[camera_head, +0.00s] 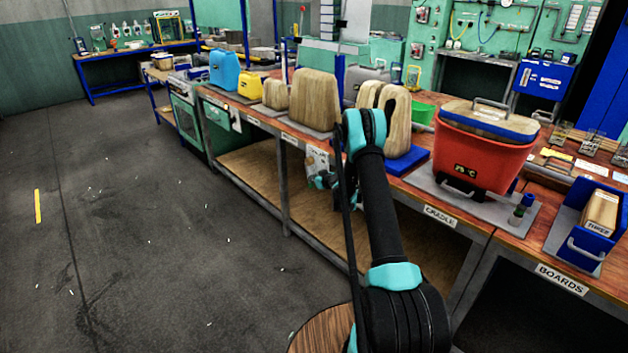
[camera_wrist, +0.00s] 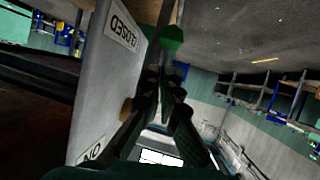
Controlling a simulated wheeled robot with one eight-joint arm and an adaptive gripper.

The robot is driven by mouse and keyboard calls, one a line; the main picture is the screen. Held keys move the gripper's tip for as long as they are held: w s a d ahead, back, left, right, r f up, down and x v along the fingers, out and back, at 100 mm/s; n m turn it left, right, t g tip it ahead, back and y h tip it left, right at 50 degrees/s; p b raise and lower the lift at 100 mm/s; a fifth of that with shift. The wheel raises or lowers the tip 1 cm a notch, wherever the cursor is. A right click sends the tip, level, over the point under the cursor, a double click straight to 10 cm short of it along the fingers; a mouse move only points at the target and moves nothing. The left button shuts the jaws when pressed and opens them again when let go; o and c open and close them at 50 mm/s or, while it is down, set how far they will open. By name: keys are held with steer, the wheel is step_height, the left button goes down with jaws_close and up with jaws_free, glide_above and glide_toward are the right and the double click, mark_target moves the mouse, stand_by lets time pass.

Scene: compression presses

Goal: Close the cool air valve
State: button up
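In the wrist view a pale upright panel (camera_wrist: 110,75) fills the left side. In the head view my gripper (camera_head: 322,180) is below the bench edge, by a pale panel (camera_head: 317,158).
The long bench (camera_head: 255,122) stands along my right, with wooden blocks (camera_head: 315,100) and a red bin (camera_head: 478,148) on top. Its open lower shelf (camera_head: 255,180) is bare. The floor (camera_head: 140,210) to the left is clear.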

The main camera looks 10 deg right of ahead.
steer(key=o, duration=0.6)
steer(key=shift+s+r, duration=0.1)
steer(key=shift+c, duration=0.2)
steer(key=v, duration=1.2)
steer(key=shift+c, duration=0.6)
